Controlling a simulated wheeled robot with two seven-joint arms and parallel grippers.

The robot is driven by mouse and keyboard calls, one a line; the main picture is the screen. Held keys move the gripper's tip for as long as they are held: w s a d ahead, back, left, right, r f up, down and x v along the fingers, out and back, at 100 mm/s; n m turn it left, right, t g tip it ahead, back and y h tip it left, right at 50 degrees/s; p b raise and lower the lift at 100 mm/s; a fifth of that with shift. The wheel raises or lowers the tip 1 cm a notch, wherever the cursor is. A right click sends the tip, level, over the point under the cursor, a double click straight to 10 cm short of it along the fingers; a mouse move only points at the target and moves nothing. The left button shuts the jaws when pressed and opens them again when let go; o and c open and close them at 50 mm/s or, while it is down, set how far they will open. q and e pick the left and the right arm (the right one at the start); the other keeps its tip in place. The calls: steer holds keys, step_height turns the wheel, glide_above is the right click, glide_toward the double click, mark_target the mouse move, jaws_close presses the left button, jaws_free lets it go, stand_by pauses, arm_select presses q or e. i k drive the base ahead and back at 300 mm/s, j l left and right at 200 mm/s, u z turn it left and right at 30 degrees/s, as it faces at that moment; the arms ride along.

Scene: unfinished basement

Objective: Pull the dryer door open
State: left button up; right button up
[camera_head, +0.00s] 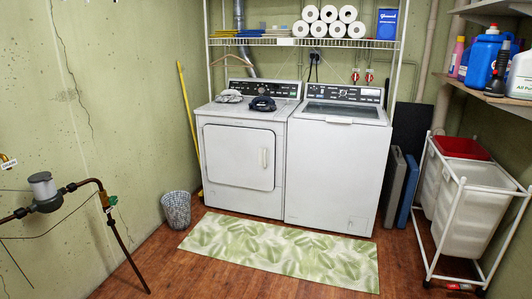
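The white dryer (212,190) stands against the back wall, left of the washer. Its square front door (235,158) is closed flush with the front panel. A pale vertical handle (264,157) sits at the right side of the door. A grey folded item and a dark item lie on the dryer's top. Neither of my grippers is in view.
The washer (335,175) stands directly right of the dryer. A green leaf-pattern mat (285,252) lies in front of both. A small basket (177,210) stands left of the dryer. Pipes with a meter (45,190) stick out at the left. A white laundry cart (460,200) stands right.

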mark_target(241, 157)
steer(key=i, duration=1.45)
steer(key=i+z, duration=0.25)
steer(key=i, duration=0.25)
steer(key=i+j+z, duration=0.25)
steer(key=i, duration=0.2)
steer(key=i+j+z, duration=0.25)
steer(key=i, duration=0.25)
steer(key=i+j+z, duration=0.25)
steer(key=i+j, duration=0.1)
steer(key=i, duration=0.1)
